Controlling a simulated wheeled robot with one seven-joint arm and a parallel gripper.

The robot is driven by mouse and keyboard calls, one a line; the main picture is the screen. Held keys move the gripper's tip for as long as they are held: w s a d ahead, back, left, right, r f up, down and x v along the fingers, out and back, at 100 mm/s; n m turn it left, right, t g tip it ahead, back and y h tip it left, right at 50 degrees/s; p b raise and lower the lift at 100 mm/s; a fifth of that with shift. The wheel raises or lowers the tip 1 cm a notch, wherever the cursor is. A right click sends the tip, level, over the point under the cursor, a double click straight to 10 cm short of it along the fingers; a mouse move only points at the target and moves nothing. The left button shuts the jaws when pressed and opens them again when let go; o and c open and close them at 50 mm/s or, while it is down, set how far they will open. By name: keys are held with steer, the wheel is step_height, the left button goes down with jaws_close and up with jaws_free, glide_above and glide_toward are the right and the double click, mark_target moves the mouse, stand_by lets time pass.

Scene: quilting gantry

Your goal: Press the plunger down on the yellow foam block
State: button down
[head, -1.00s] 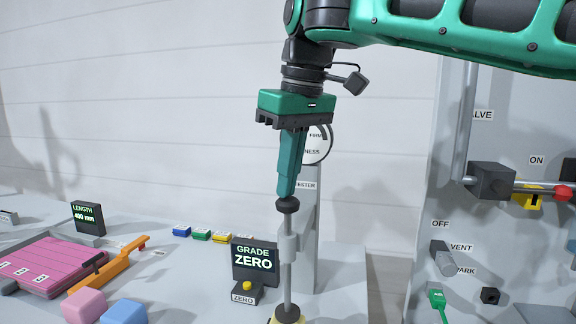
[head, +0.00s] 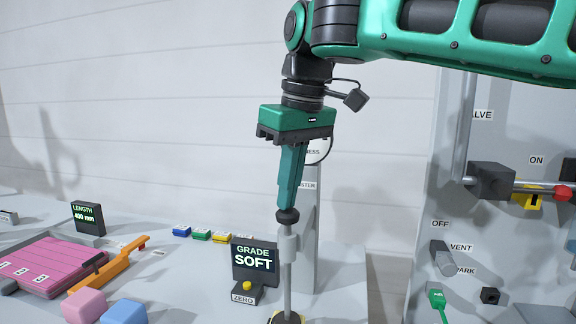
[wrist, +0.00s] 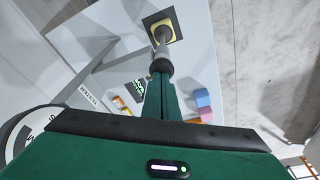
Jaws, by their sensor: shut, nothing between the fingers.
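The plunger (head: 288,248) is an upright grey rod with a black knob on top, held in a sleeve on the tester's post. My gripper (head: 288,207) is shut and empty, its green fingers pointing down with their tips on the plunger's knob (head: 288,216). The yellow foam block (head: 274,319) is under the plunger's foot at the bottom edge of the head view, mostly cut off. The wrist view shows the block (wrist: 160,27) in a dark square holder, with the plunger over it. The display (head: 254,259) reads GRADE SOFT.
A pink block (head: 84,306) and a blue block (head: 124,312) stand at the lower left, near a pink stack (head: 52,266) with an orange arm. A yellow ZERO button (head: 246,285) sits below the display. A valve panel (head: 520,130) stands at the right.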

stand_by(0.4)
steer(key=shift+w+d+r, duration=0.1)
steer(key=shift+w+r, duration=0.1)
steer(key=shift+r, duration=1.7)
step_height(320, 180, up, 11)
steer(key=shift+s+r, duration=0.15)
steer(key=shift+s, duration=0.15)
